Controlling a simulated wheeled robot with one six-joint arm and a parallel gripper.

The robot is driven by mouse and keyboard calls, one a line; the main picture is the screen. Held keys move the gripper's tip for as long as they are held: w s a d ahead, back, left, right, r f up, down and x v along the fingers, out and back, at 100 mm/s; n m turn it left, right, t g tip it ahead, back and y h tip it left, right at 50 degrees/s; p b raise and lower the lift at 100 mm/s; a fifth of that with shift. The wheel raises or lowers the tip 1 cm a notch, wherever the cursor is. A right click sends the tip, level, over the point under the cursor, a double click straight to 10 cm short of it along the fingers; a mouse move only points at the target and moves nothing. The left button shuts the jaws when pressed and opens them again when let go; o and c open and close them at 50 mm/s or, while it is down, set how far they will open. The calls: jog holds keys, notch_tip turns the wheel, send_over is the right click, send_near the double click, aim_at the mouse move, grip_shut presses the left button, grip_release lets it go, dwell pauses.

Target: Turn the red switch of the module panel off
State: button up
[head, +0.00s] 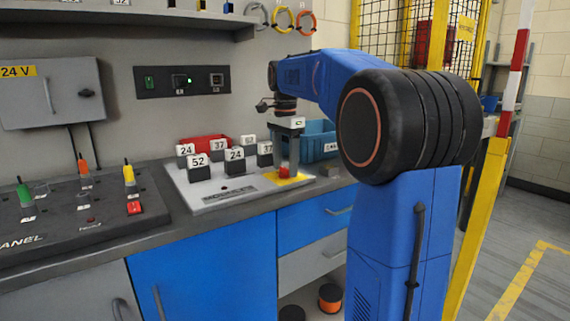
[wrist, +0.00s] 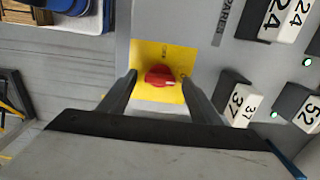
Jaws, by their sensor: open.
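The module panel (head: 215,203) is a light grey board on the counter with several black numbered modules. The red switch (head: 283,171) is a rotary knob on a yellow plate at its right end. In the wrist view the red switch (wrist: 160,75) sits on the yellow plate (wrist: 155,96), with small dark marks near the plate's upper and right edges; I cannot read its setting for certain. My gripper (head: 291,163) points down over it. In the wrist view my gripper (wrist: 159,77) is open, with one finger on each side of the knob; contact is not clear.
A dark sloped panel (head: 70,222) with coloured levers and a red rocker stands at the left. A blue bin (head: 321,140) and a red bin (head: 205,141) are behind the modules. Numbered modules (wrist: 240,101) stand close to my right finger in the wrist view.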

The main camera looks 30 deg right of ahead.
jog(key=c, duration=1)
jog(key=shift+c, duration=0.2)
jog(key=shift+n, duration=0.3)
jog(key=n, duration=0.3)
jog(key=shift+n, duration=0.3)
jog(key=n, duration=0.4)
jog(key=shift+n, duration=0.3)
jog(key=n, duration=0.4)
jog(key=shift+n, duration=2.5)
